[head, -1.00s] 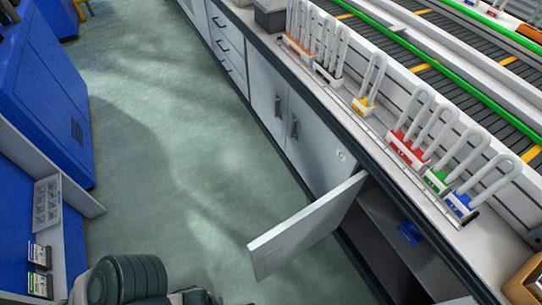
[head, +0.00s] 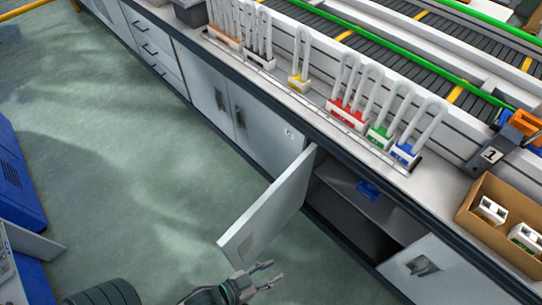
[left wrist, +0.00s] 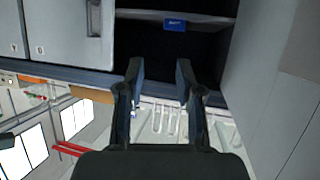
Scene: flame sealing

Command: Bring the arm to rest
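My left gripper (head: 262,275) is low in the head view, below the open cabinet door (head: 268,208). In the left wrist view its two fingers (left wrist: 157,75) are spread apart with nothing between them. The cabinet stands open, with a shelf inside. A small blue object (head: 368,190) lies on that shelf, and it also shows in the left wrist view (left wrist: 174,25). The gripper is apart from it. My right gripper is in neither view.
The counter (head: 440,190) carries racks of white loops with coloured bases, such as a red one (head: 346,112). A cardboard box (head: 500,215) with white parts stands at the right. A conveyor (head: 400,50) runs behind. Green floor (head: 110,170) is clear at left.

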